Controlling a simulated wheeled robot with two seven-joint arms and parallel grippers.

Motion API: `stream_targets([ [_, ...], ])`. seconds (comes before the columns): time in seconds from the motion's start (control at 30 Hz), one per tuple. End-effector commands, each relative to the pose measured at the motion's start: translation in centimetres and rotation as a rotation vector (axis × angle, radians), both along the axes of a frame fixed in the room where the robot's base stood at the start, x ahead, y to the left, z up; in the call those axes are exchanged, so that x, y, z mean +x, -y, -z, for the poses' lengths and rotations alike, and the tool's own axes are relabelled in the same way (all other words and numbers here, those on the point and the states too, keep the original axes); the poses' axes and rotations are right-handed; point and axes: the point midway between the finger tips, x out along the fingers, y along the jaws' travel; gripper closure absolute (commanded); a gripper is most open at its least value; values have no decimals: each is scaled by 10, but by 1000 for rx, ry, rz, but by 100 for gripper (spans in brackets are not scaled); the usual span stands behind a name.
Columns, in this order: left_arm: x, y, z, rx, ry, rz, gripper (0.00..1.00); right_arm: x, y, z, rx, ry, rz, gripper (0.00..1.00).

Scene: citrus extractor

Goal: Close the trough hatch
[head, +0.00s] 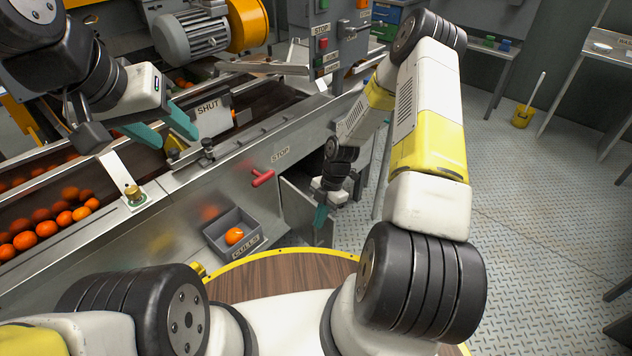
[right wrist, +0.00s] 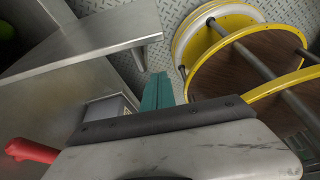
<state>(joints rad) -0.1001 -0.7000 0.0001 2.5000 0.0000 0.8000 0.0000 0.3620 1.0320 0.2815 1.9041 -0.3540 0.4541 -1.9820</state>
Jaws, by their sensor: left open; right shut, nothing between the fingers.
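The hatch looks to be the grey metal panel (head: 296,212) on the side of the trough (head: 225,180), right of the red STOP handle (head: 263,178). It stands swung out, with a dark opening beside it. My right gripper (head: 320,216) is shut and empty at the panel's outer edge; I cannot tell whether it touches. In the right wrist view its teal fingers (right wrist: 158,92) show close to the edge of a metal panel (right wrist: 85,48).
Several oranges (head: 46,229) lie in the trough at left. Open checkered floor (head: 530,200) lies to the right. A yellow bucket (head: 522,116) stands farther back.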

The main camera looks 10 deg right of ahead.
Motion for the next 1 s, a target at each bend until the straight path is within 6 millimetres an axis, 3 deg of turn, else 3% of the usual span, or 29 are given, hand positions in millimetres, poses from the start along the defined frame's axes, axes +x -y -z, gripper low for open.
stream_targets([
  [0.03,0,0,0,0,0,0,54,-3,-4,10,1,-3,-3,100],
  [0.3,0,0,0,0,0,0,54,18,27,8,-1,2,3,100],
  [1.0,0,0,0,0,0,0,54,20,42,8,0,1,-27,100],
])
